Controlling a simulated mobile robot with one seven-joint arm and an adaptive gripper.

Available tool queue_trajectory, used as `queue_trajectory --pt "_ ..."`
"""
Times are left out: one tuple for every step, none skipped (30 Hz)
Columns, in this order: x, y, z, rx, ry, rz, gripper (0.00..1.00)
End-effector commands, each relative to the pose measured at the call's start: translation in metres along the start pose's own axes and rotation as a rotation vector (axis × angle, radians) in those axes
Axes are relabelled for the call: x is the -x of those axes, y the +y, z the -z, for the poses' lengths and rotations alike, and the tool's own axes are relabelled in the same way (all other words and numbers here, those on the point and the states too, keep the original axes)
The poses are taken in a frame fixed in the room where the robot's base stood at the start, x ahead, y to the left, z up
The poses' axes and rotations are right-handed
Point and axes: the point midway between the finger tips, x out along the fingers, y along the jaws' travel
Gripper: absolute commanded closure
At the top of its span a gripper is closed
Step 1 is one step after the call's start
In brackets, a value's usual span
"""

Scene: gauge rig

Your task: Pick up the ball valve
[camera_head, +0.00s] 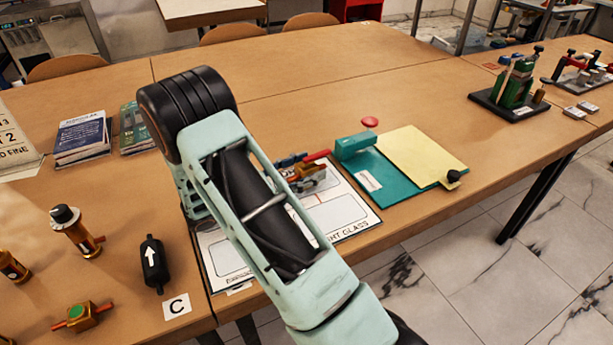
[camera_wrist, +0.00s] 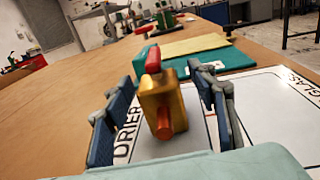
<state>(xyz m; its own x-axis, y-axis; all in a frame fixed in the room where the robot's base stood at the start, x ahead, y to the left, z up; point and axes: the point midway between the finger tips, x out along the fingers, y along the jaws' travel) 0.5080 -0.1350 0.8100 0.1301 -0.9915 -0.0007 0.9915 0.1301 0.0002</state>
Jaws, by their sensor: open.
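The ball valve, a brass block with a red lever handle, stands on the white printed board; in the wrist view the valve (camera_wrist: 163,103) is in the middle, with a round copper-coloured port facing the camera. My gripper (camera_wrist: 160,108) is open, with one blue-grey finger on each side of the valve and a visible gap on both sides. In the head view my arm partly hides the valve (camera_head: 310,178), and my gripper (camera_head: 302,172) shows only in part around it. The board (camera_head: 352,207) carries outlines and lettering, including "GLASS".
A teal and yellow clipboard-like board (camera_head: 370,177) lies just beyond the valve. To the left are a black drier with a white arrow (camera_head: 152,263), a brass sight glass with a green face (camera_head: 82,315) and a black-capped brass fitting (camera_head: 76,232). Booklets (camera_head: 82,138) lie farther back.

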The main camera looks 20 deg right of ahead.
Motion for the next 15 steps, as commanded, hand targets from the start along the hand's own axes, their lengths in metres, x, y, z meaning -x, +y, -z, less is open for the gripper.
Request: queue_trajectory --pt "-0.002 0.0 0.0 0.0 0.001 -0.001 0.48" --pt "-0.003 0.0 0.0 0.0 0.001 -0.001 0.48" --pt "-0.005 0.0 0.0 0.0 0.001 -0.001 0.48" --pt "-0.006 0.0 0.0 0.0 0.001 -0.001 0.48" --pt "-0.008 0.0 0.0 0.0 0.0 -0.001 0.48" --pt "-0.012 0.0 0.0 0.0 0.0 0.0 0.48" --pt "-0.016 0.0 0.0 0.0 -0.001 0.001 0.48" --pt "-0.02 -0.001 0.0 0.0 -0.001 0.002 0.48" --pt "-0.026 -0.001 0.0 0.0 -0.001 0.002 0.48" --pt "-0.031 -0.001 0.0 0.0 0.0 0.002 0.48" --pt "-0.036 -0.001 0.0 -0.001 0.0 0.002 0.48" --pt "-0.042 0.0 0.0 -0.001 0.001 0.002 0.48" --pt "-0.046 0.0 0.0 -0.001 0.0 0.001 0.48" --pt "-0.049 0.0 0.0 -0.001 0.0 0.001 0.48" --pt "-0.052 0.0 0.0 -0.001 0.0 0.0 0.48"
